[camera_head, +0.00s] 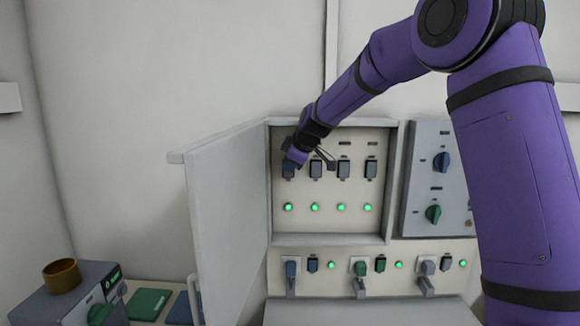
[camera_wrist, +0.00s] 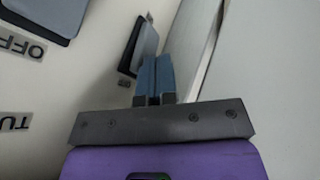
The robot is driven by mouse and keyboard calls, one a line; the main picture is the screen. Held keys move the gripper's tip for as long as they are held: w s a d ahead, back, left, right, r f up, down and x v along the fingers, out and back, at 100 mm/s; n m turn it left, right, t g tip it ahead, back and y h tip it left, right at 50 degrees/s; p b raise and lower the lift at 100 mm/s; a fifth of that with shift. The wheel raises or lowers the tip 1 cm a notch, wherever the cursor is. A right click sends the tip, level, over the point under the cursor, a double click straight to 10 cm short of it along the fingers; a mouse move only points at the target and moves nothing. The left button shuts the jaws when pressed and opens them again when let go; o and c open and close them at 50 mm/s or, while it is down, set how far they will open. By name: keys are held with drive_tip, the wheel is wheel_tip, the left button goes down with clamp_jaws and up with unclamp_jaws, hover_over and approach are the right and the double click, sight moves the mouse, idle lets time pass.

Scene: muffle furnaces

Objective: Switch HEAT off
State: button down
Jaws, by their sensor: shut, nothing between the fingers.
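An open grey cabinet (camera_head: 329,238) on the wall holds a row of dark rocker switches, each above a lit green lamp (camera_head: 288,207). I cannot read which switch is HEAT in the head view. My gripper (camera_head: 291,163) is at the leftmost switch (camera_head: 288,172) and partly covers it. In the wrist view my gripper (camera_wrist: 153,75) has its blue fingers together and empty, close by a dark switch (camera_wrist: 140,45); I cannot tell whether they touch. A neighbouring switch (camera_wrist: 45,15) shows beside an upside-down OFF label (camera_wrist: 22,45).
The cabinet door (camera_head: 225,215) stands open to the left, close to my gripper. Below are levers (camera_head: 360,270) and more lit lamps. A grey device (camera_head: 75,295) stands lower left.

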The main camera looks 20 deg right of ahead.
drive_tip(key=shift+w+d+r, duration=0.1)
drive_tip(key=shift+w, duration=0.2)
drive_tip(key=shift+r, duration=0.15)
